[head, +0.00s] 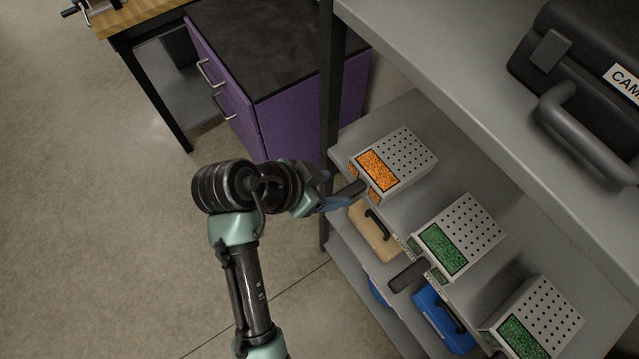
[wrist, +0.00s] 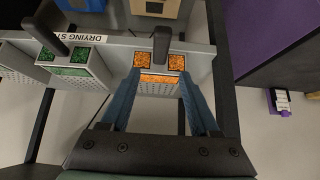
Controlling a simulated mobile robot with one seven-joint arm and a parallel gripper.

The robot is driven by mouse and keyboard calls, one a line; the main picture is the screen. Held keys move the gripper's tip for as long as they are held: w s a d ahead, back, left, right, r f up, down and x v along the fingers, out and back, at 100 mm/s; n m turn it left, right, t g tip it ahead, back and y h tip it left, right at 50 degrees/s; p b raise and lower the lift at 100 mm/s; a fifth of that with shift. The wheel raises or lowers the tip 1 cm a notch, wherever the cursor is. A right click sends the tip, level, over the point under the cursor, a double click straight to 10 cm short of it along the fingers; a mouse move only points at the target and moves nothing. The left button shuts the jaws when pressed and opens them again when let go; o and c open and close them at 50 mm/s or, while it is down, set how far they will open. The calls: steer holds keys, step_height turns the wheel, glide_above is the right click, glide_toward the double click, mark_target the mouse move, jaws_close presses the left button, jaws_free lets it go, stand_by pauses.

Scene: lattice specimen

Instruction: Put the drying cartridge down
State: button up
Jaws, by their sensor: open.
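A drying cartridge with orange windows (head: 403,153) and a perforated grey top rests on the shelf (head: 378,120), its dark handle (head: 350,189) pointing out over the front edge. My gripper (head: 335,195) is at that handle, with its blue fingers apart. In the wrist view my gripper (wrist: 160,76) is open, with one finger to each side of the orange cartridge (wrist: 158,90). The handle (wrist: 162,45) shows beyond the fingertips. I cannot tell whether either finger touches the cartridge.
Two green-windowed cartridges (head: 470,228) (head: 540,312) stand in the same row. The upper shelf (head: 440,80) overhangs behind and carries a black case (head: 585,70). Tan (head: 375,232) and blue (head: 443,318) cases sit below. A purple cabinet (head: 230,95) stands left; the floor is clear.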

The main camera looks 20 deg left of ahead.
steer(key=v, duration=0.3)
steer(key=shift+s+a+r, duration=0.1)
steer(key=shift+s+r, duration=0.05)
steer(key=shift+r, duration=0.15)
stand_by(0.3)
